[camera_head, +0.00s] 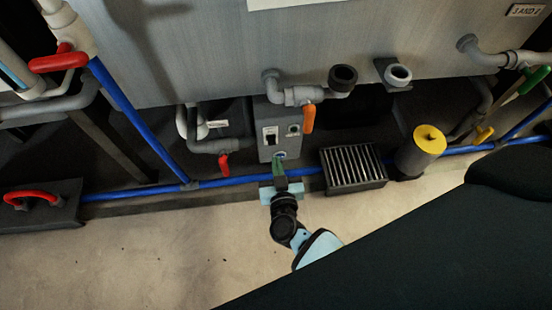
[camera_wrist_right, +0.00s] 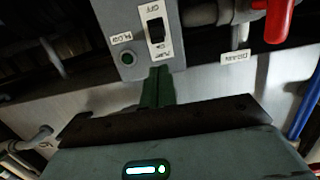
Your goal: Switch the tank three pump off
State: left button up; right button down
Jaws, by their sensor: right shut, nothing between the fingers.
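The pump control box (camera_head: 271,112) is a grey box below the tank wall. It carries a black rocker switch (camera_head: 271,137) on a white plate. In the right wrist view the switch (camera_wrist_right: 156,30) shows close up, with OFF at the upper end of its plate; I cannot tell its position. My right gripper (camera_head: 279,170) is shut and empty, in front of the box's lower part. In the wrist view its green fingers (camera_wrist_right: 158,84) point at the box just below the switch plate; contact is unclear. My left gripper is not in view.
An orange-handled valve (camera_head: 309,118) hangs right of the box and a red-handled valve (camera_head: 223,164) left of it. A blue pipe (camera_head: 235,181) runs along the floor. A black grate (camera_head: 352,167) and a yellow-topped post (camera_head: 419,152) stand right. The floor in front is clear.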

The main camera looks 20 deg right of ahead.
aim_at(272, 142)
jog(key=shift+b+x, duration=1.45)
jog(key=shift+x, duration=2.6)
jog(key=shift+s, duration=0.1)
